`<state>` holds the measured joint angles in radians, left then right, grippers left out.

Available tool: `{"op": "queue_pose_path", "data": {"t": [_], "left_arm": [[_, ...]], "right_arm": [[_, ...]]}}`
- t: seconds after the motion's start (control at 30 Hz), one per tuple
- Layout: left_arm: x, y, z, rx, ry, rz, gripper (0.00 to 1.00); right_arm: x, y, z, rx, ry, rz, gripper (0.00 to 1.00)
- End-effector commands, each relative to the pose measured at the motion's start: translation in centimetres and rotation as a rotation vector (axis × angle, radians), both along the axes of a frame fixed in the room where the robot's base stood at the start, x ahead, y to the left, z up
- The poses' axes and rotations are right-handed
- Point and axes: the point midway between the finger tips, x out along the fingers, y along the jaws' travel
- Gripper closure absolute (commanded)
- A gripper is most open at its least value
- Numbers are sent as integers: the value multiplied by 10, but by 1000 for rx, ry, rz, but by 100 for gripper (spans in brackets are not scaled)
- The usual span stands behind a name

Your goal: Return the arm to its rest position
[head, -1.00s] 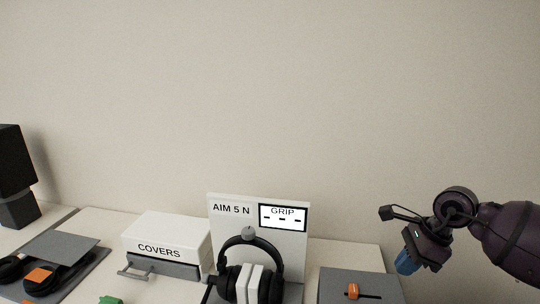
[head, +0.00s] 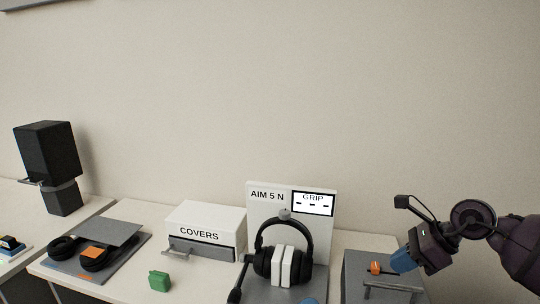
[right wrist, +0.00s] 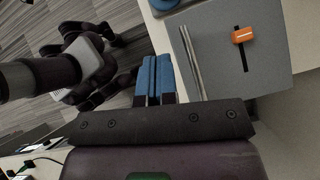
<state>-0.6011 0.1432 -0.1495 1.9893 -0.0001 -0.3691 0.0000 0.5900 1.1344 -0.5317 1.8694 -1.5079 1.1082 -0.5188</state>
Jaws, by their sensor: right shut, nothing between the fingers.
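My right gripper (head: 404,264) is at the right of the head view, beside and above the grey box with the orange slider knob (head: 376,267). Its blue fingers are together and empty. In the right wrist view the blue fingers (right wrist: 154,78) lie side by side, with the grey box's metal bar (right wrist: 191,62) and the orange knob (right wrist: 243,35) to their right. They appear apart from the box. My left gripper does not show.
A black headset (head: 283,250) stands in front of the GRIP display board (head: 266,205). The wall behind is bare.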

Motion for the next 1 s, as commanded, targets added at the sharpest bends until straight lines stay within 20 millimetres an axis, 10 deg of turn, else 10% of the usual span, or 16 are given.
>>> {"op": "queue_pose_path", "data": {"t": [0.3,0.5,0.77,1.0], "left_arm": [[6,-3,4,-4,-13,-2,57],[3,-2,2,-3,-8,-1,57],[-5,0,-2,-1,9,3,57],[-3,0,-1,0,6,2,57]], "right_arm": [[20,69,74,737,130,-297,100],[29,73,77,1284,435,-612,100],[21,32,-12,1861,955,-1183,100],[-36,7,-127,2150,1352,-1682,100]]}}
